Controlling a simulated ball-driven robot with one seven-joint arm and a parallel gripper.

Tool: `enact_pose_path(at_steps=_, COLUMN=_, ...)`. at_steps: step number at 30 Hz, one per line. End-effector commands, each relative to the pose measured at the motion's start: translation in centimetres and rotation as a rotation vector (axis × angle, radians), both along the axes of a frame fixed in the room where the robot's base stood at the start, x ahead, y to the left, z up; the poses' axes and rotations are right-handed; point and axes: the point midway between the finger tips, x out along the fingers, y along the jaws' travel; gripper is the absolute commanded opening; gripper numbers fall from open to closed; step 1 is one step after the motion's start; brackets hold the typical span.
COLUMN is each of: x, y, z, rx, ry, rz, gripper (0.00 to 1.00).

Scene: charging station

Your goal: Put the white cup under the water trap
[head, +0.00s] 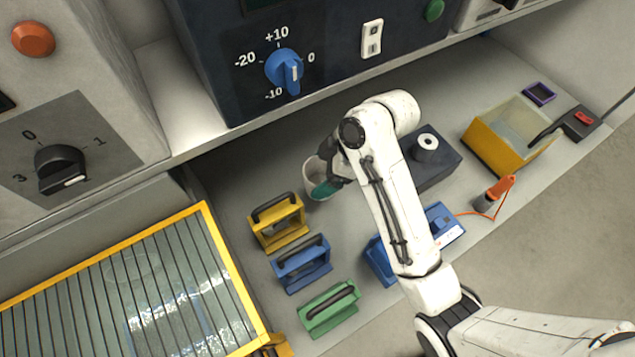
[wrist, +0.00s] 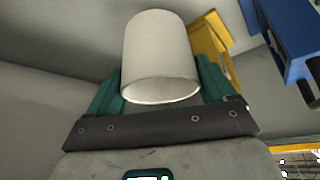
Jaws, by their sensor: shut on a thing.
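The white cup (head: 314,176) is in the head view, beneath the front edge of the dark control panel and beyond the yellow handled block. My gripper (head: 326,188), with teal fingers, is shut on the cup, and my arm hides part of it. In the wrist view the cup (wrist: 160,55) sits between the two teal fingers, one on each side of its wall. I cannot tell whether the cup touches the counter or is held just above it. I cannot pick out the water trap with certainty.
Yellow (head: 279,222), blue (head: 302,264) and green (head: 329,309) handled blocks stand in front of the cup. A dark box (head: 436,172) and yellow bin (head: 490,152) are to the right. The dark panel with a blue knob (head: 284,70) overhangs the counter's back.

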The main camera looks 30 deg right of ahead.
Motion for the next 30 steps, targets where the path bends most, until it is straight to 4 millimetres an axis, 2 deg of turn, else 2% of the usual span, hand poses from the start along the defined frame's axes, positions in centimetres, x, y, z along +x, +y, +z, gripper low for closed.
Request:
enact_pose_path(at_steps=13, x=-0.1, y=0.0, z=-4.9, rx=0.0, ry=0.001, rz=-0.002, gripper=0.53)
enact_pose_path(at_steps=25, x=0.0, y=0.0, z=-5.5, rx=-0.001, ry=-0.001, rz=0.0, gripper=0.53)
enact_pose_path(at_steps=26, x=0.0, y=0.0, z=-5.5, rx=-0.001, ry=-0.001, rz=0.0, gripper=0.84)
enact_pose_path(at_steps=30, x=0.0, y=0.0, z=-5.5, rx=-0.001, ry=-0.001, rz=0.0, gripper=0.98)
